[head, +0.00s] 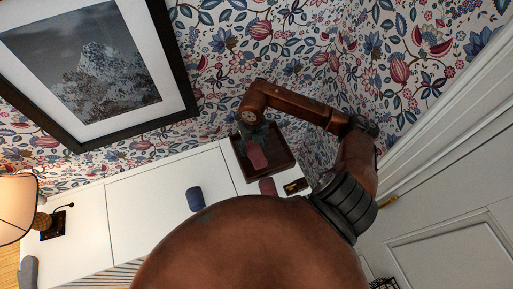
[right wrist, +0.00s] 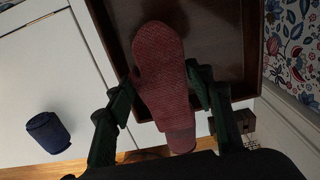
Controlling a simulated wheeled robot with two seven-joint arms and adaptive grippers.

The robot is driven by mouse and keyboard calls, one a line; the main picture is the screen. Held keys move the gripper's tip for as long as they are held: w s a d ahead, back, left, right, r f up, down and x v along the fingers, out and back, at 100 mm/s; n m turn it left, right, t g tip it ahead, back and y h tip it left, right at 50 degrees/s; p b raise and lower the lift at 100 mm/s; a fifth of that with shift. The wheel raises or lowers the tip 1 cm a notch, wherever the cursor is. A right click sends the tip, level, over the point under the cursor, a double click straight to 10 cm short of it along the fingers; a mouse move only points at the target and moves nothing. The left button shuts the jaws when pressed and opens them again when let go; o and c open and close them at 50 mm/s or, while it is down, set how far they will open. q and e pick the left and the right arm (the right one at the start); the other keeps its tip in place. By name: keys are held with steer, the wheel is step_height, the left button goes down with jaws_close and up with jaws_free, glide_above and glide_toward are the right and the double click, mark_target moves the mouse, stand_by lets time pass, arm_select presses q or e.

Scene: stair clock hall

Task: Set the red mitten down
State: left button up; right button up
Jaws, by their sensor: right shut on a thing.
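The red mitten (head: 257,156) is in my right gripper (head: 254,133), over the brown tray (head: 289,163). In the right wrist view, the knitted mitten (right wrist: 163,85) lies lengthwise between the two dark green fingers of the right gripper (right wrist: 164,73), which is shut on it. Its rounded end points into the tray (right wrist: 228,20) and its paler cuff points towards my wrist. I cannot tell whether the mitten touches the tray floor. My left gripper is not in view.
A blue cylindrical thing (head: 195,198) stands on the white cabinet top (head: 150,200). A lamp (head: 15,207) is at far left. Patterned wall closes in behind the tray.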

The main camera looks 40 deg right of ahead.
mark_target(256, 145)
steer(key=shift+w+d+f, duration=0.25)
steer(key=shift+d+f, duration=0.2)
steer(key=shift+f, duration=0.15)
steer(key=shift+w+d+f, duration=0.2)
steer(key=shift+d+f, duration=0.25)
steer(key=shift+f, duration=0.1)
steer(key=f+p, duration=0.2)
steer(key=f, duration=0.1)
steer(key=shift+d, duration=0.3)
steer(key=shift+w+f, duration=0.1)
steer(key=shift+f, duration=0.35)
steer(key=shift+f, duration=0.15)
steer(key=o, duration=0.7)
steer(key=shift+f, duration=0.1)
steer(key=o, duration=0.5)
steer(key=shift+c, duration=0.2)
